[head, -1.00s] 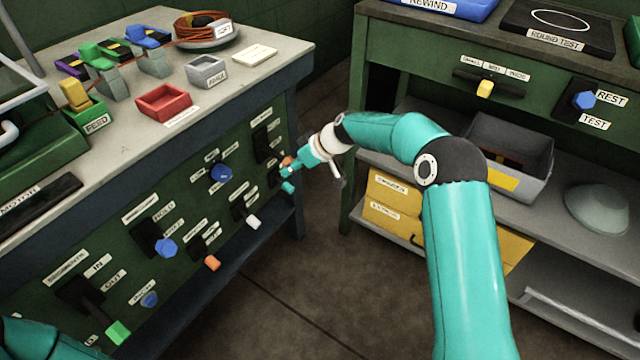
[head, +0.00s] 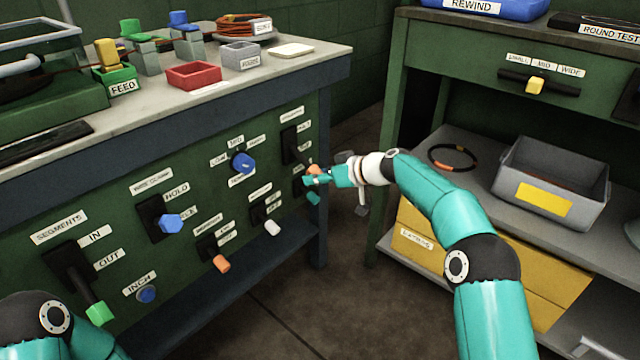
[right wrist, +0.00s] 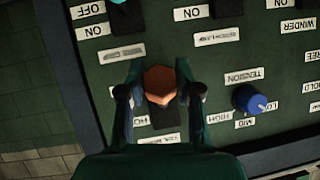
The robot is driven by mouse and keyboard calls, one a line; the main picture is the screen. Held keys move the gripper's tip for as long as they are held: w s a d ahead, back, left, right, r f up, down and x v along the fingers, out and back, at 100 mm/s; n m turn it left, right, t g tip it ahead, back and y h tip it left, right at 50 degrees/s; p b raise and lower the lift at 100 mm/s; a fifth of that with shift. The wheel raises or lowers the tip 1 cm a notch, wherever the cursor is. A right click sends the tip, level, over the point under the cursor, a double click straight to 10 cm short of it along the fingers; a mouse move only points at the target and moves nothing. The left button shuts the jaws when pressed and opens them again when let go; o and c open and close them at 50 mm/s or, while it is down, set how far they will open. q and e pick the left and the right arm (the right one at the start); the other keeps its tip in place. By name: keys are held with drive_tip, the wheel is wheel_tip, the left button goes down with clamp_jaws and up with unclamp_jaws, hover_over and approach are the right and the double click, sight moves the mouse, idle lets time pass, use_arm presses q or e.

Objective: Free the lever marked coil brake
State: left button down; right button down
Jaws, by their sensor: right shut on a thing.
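An orange lever knob (head: 314,169) sits at the upper right of the green front panel (head: 215,140). My right gripper (head: 312,180) is shut on it. In the right wrist view the orange knob (right wrist: 160,80) shows between the two fingers (right wrist: 158,90). The lever's black slot plate (head: 291,145) is to the left of the fingers. Its labels are too small or cut off to read, so I cannot confirm the coil brake marking or tell the lever's setting. My left arm shows at the lower left; its gripper is out of view.
A blue knob (head: 242,163) is left of the held lever. A teal knob (head: 313,198) is just below it and a white one (head: 272,228) lower left. A second bench with a grey bin (head: 550,183) stands right. Floor between the benches is clear.

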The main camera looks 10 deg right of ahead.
drive_tip(key=shift+s+f, duration=0.15)
drive_tip(key=shift+f, duration=0.4)
drive_tip(key=c, duration=0.8)
unclamp_jaws()
drive_tip(key=shift+d, duration=0.1)
drive_tip(key=shift+o, duration=0.2)
drive_tip(key=shift+r, duration=0.2)
drive_tip(key=shift+r, duration=0.1)
drive_tip(key=shift+d+r, duration=0.1)
drive_tip(key=shift+d, duration=0.1)
drive_tip(key=v, duration=1.1)
drive_tip(key=shift+s, duration=0.2)
drive_tip(key=shift+d, duration=0.2)
